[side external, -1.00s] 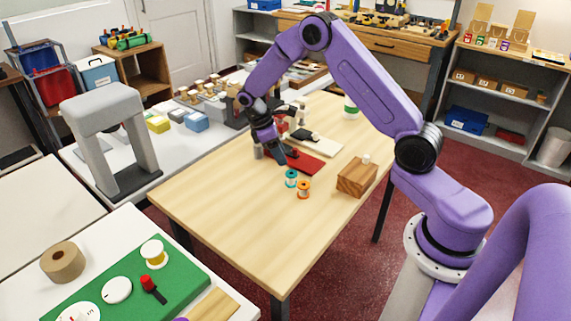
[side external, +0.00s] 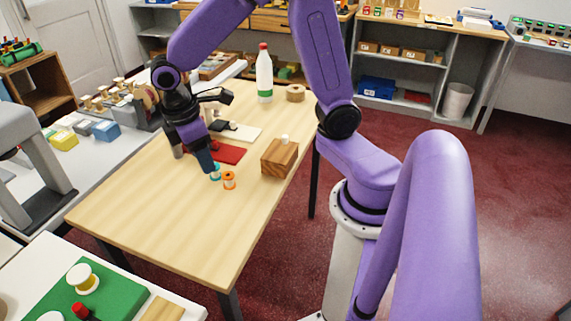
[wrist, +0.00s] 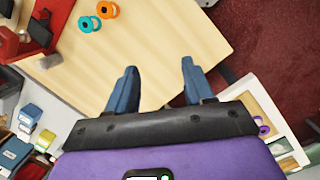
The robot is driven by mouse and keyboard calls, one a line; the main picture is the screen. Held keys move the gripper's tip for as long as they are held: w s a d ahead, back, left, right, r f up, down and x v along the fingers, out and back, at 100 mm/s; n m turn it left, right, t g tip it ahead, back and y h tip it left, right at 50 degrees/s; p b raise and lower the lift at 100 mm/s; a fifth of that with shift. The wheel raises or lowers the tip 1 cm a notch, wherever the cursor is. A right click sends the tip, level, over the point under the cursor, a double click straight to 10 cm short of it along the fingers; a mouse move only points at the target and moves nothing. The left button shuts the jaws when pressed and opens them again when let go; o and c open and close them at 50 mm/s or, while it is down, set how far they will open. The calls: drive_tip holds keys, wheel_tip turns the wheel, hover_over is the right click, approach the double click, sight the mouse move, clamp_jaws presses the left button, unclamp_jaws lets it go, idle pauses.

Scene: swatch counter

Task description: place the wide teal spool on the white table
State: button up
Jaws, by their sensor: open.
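The teal spool (side external: 216,173) stands on the light wooden table beside an orange spool (side external: 229,180). In the wrist view the teal spool (wrist: 88,24) lies up and left of the fingers, apart from them. My gripper (side external: 209,168) is low over the wooden table, and its fingertips partly cover the teal spool in the side view. In the wrist view my gripper (wrist: 158,68) is open with nothing between its fingers. A white table (side external: 45,252) stands at the front left, partly out of frame, with a green mat on it.
A wooden block (side external: 279,158) stands right of the spools. The front of the wooden table is clear.

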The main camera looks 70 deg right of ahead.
drive_tip(key=s+r+n+y, duration=0.1)
drive_tip(key=s+r+y, duration=0.1)
drive_tip(key=s, duration=1.6)
drive_tip(key=shift+s+r+n+t, duration=0.2)
drive_tip(key=shift+s+n+t, duration=0.15)
drive_tip(key=shift+n+t, duration=0.05)
drive_tip(key=o, duration=0.4)
drive_tip(key=shift+s+d, duration=0.1)
drive_tip(key=shift+s, duration=0.25)
